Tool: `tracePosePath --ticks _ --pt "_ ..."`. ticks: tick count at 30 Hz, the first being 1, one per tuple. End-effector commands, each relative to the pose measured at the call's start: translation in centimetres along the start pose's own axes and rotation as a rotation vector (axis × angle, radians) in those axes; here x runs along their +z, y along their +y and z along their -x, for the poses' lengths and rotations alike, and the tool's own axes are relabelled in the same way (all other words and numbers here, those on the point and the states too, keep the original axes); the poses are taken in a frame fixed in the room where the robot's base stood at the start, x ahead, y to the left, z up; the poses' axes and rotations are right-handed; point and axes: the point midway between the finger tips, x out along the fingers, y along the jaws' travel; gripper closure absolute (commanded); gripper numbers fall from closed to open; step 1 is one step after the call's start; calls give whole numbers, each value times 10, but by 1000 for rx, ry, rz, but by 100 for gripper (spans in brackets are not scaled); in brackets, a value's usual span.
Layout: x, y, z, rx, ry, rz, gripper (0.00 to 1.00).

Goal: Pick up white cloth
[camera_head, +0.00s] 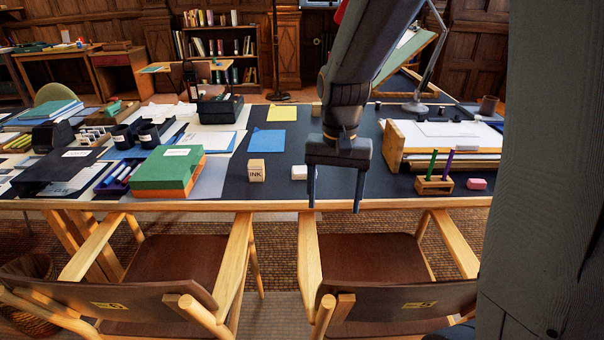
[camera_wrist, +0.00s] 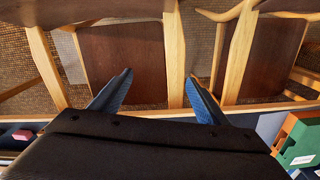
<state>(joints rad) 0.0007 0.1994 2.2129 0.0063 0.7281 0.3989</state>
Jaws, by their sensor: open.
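A small white item (camera_head: 299,173) lies on the dark desk top near the front edge, left of my gripper in the head view. It may be the white cloth, but it is too small to be sure. My gripper (camera_head: 334,207) points down with its two fingers apart and empty, over the desk's front edge. In the wrist view the two blue-padded fingers (camera_wrist: 158,85) are spread, with chairs below and nothing between them. The white item is not visible in the wrist view.
A wooden block marked INK (camera_head: 256,170) and a green-topped box (camera_head: 167,168) stand to the left. A pen holder (camera_head: 434,186) and a pink eraser (camera_head: 477,184) are to the right. Two chairs (camera_head: 176,257) (camera_head: 372,257) stand before the desk.

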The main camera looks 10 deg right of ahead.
Motion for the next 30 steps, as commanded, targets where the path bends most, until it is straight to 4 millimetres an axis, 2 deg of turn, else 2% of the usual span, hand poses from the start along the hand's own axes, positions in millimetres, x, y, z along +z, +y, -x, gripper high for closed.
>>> tracePosePath --ticks 1,6,15,18,22,26,30 --pt "-29 -12 -4 0 0 -79 31" --pt "-108 -45 -5 2 -2 -365 31" --pt "-228 -96 -20 5 -1 -866 31" --pt "-259 -108 -26 5 1 -1017 31" --pt "-287 -120 -33 4 2 -1171 31" --pt "-302 -125 -37 4 3 -1264 31" --pt "-307 -127 -42 5 2 -1304 31"
